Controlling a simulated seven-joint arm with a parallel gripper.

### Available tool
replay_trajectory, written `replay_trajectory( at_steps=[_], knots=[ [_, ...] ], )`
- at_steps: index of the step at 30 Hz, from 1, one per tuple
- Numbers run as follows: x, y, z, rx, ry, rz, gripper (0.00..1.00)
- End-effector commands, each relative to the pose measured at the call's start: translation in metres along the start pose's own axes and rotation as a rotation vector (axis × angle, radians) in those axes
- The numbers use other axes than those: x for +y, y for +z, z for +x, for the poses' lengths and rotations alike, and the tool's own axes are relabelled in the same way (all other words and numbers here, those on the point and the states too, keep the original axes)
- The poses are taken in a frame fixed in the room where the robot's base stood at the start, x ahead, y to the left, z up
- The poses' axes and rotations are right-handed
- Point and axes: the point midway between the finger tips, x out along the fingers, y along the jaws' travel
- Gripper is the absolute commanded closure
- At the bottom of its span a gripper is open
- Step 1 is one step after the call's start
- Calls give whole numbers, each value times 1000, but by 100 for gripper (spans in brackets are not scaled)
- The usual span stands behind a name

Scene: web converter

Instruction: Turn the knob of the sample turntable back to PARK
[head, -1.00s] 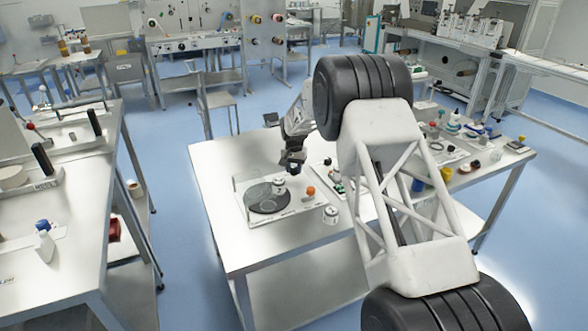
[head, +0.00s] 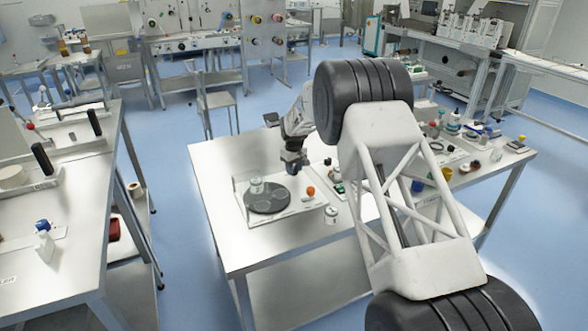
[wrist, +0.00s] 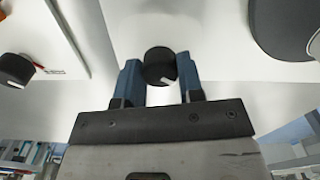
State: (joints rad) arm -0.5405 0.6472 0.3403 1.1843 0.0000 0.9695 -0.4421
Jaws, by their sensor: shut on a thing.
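The sample turntable shows in the head view as a dark round disc (head: 267,203) on a pale base plate (head: 291,211). A clear jar (head: 257,185) stands on the disc's far left part. My gripper (head: 291,170) points down behind the disc, at the back right of the plate. In the wrist view my gripper (wrist: 160,82) has its two blue fingers shut on a black round knob (wrist: 158,62) with a small white mark on its lower right. The disc's edge (wrist: 285,28) shows at the upper right. I cannot read any PARK label.
An orange ball-topped part (head: 310,190) is right of the disc, and a small white jar (head: 331,214) stands by the plate's right edge. Another black knob (wrist: 15,69) is at the wrist view's left. The table's front left is clear; my own body hides part of its right.

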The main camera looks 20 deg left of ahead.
Motion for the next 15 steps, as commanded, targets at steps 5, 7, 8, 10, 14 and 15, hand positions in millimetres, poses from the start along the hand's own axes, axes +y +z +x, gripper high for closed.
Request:
replay_trajectory(
  at_steps=[5, 7, 8, 10, 14, 15],
  knots=[
    [0, 0, 0, -1, 0, -58, 89],
    [0, 0, 0, -1, 0, -71, 89],
    [0, 0, 0, 0, 0, -75, 89],
    [0, 0, 0, -1, 0, -80, 89],
    [0, 0, 0, 0, 0, -81, 89],
    [0, 0, 0, 0, 0, -81, 89]
  ],
)
